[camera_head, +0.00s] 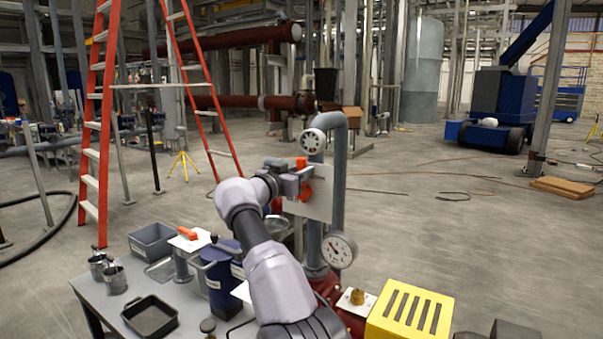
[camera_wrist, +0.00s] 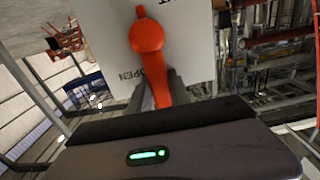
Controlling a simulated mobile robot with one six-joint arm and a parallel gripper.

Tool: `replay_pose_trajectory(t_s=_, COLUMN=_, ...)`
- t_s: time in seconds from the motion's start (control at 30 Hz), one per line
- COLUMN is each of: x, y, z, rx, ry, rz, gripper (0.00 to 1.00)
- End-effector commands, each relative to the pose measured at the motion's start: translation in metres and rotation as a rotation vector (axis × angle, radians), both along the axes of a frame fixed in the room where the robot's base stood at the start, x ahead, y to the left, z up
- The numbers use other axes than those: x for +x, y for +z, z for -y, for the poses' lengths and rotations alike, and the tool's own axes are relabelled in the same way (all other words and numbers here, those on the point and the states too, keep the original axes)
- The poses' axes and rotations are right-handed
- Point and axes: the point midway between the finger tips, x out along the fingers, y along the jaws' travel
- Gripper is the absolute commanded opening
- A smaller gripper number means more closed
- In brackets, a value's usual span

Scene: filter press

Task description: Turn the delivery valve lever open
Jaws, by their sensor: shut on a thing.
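The delivery valve lever (camera_wrist: 146,37) is orange, with a round hub, and stands in front of a white plate (camera_wrist: 195,60) in the wrist view. The lever runs from the hub down between the fingers of my gripper (camera_wrist: 160,92), which is shut on its lower end. The word OPEN is printed on the plate, left of the lever's held part; another label is cut off at the top edge. In the head view my gripper (camera_head: 297,182) is at the plate (camera_head: 321,205), with orange parts showing above and beside it; my gripper partly hides the lever there.
A grey pipe (camera_head: 340,180) with a white handwheel (camera_head: 313,141) and a pressure gauge (camera_head: 339,250) rises beside the plate. A yellow slotted guard (camera_head: 410,313) is at lower right. A grey table (camera_head: 190,322) with bins and a blue container (camera_head: 218,284) stands at lower left.

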Motion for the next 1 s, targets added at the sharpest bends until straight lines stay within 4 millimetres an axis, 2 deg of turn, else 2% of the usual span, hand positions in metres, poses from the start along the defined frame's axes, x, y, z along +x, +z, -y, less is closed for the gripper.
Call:
replay_pose_trajectory(t_s=0.17, x=0.000, y=-0.001, z=0.001, rx=0.004, ry=-0.002, rz=0.001, gripper=0.00)
replay_pose_trajectory(t_s=0.2, x=0.000, y=-0.001, z=0.001, rx=0.004, ry=-0.002, rz=0.001, gripper=0.26)
replay_pose_trajectory(t_s=0.3, x=0.000, y=0.000, z=0.001, rx=0.003, ry=-0.001, rz=0.001, gripper=0.45)
replay_pose_trajectory(t_s=0.67, x=-0.003, y=-0.001, z=-0.002, rx=0.002, ry=0.000, rz=0.001, gripper=0.45)
replay_pose_trajectory(t_s=0.77, x=-0.016, y=-0.006, z=-0.011, rx=0.002, ry=0.001, rz=0.001, gripper=0.45)
replay_pose_trajectory(t_s=1.0, x=-0.077, y=-0.003, z=-0.051, rx=0.001, ry=0.003, rz=0.001, gripper=0.45)
